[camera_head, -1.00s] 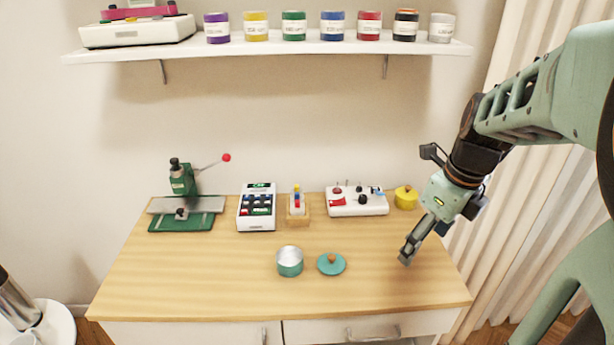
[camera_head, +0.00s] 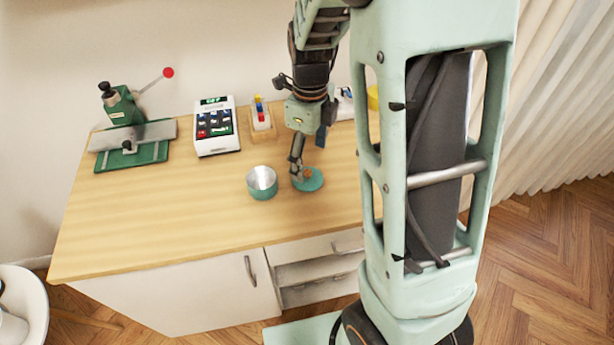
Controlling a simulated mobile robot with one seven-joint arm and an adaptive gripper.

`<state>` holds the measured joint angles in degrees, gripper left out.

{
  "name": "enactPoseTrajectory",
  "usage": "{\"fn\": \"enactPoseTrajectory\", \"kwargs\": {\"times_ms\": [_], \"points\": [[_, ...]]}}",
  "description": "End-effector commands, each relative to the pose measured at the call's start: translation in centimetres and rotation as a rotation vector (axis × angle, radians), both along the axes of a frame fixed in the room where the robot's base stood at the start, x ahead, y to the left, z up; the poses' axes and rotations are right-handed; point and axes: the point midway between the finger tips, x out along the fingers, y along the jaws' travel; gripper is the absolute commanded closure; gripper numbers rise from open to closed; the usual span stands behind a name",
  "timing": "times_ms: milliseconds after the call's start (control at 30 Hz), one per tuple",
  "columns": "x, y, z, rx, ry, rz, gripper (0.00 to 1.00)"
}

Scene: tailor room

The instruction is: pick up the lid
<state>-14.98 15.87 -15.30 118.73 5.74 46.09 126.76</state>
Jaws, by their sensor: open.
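The teal lid (camera_head: 314,184) lies flat on the wooden table, just right of a teal pot (camera_head: 262,184) with an open top. The lid has a small brown knob (camera_head: 308,174). My gripper (camera_head: 300,174) points down at the lid, with its fingertips at the knob's left side. It is open. The fingers partly cover the lid's left edge, and I cannot tell whether they touch the knob.
A green press (camera_head: 128,142) with a red-tipped lever stands at the back left of the table. A white keypad device (camera_head: 216,130) and a small wooden stand (camera_head: 262,126) are behind the pot. The table's left front is clear.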

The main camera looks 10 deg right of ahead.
Motion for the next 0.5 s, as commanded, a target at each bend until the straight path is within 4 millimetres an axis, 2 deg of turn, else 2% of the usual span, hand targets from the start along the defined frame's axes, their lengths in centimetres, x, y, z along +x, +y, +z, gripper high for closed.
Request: {"fn": "enactPoseTrajectory", "kwargs": {"times_ms": [300, 500], "points": [[-0.2, 0.4, -4.2, 0.000, 0.003, -0.002, 0.25], [-0.1, 0.5, -5.3, 0.001, -0.001, 0.000, 0.25]]}}
